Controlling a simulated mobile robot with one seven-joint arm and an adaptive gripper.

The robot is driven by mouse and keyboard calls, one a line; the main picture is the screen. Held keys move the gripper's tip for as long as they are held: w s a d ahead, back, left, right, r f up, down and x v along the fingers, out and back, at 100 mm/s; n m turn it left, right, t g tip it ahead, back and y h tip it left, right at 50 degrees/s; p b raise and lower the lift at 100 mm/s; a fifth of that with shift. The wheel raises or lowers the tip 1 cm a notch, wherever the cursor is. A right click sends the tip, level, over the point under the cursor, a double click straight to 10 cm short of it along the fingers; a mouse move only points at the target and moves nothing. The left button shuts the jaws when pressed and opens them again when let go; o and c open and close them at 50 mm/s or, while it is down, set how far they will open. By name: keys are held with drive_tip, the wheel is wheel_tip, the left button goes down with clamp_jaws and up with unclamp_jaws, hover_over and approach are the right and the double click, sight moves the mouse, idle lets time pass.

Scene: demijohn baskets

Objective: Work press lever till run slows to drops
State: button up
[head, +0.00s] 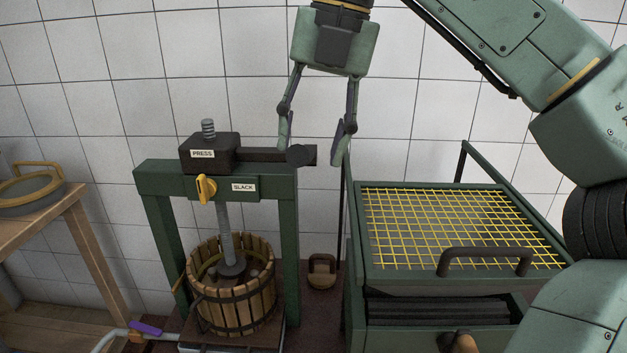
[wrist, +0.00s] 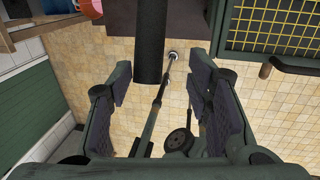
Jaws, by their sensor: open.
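The press (head: 215,187) is a green frame with a dark head marked PRESS, a threaded screw and a slatted wooden basket (head: 235,300) below. Its dark lever (head: 262,155) reaches right from the head, with a round end at the tip. My gripper (head: 313,147) points down over the lever's tip, open, a finger on either side. In the wrist view a thick dark bar (wrist: 151,40), apparently the lever, lies between the open fingers, apart from both. A purple-handled tap (head: 146,328) shows at lower left; I cannot make out any run of liquid.
A yellow catch (head: 206,189) sits beside the SLACK label on the crossbeam. A green rack with a yellow mesh top (head: 455,225) and dark handle stands close right. A wooden table (head: 60,220) with a pan is at left. A small weight-like block (head: 321,271) lies between press and rack.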

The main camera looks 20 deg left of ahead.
drive_tip(key=x, duration=1)
drive_tip(key=shift+w+d+f, duration=0.2)
drive_tip(key=shift+w+f, duration=0.15)
drive_tip(key=shift+w, duration=0.05)
clamp_jaws()
idle(0.6)
unclamp_jaws()
drive_tip(key=shift+d, duration=0.1)
drive_tip(key=shift+r, duration=0.15)
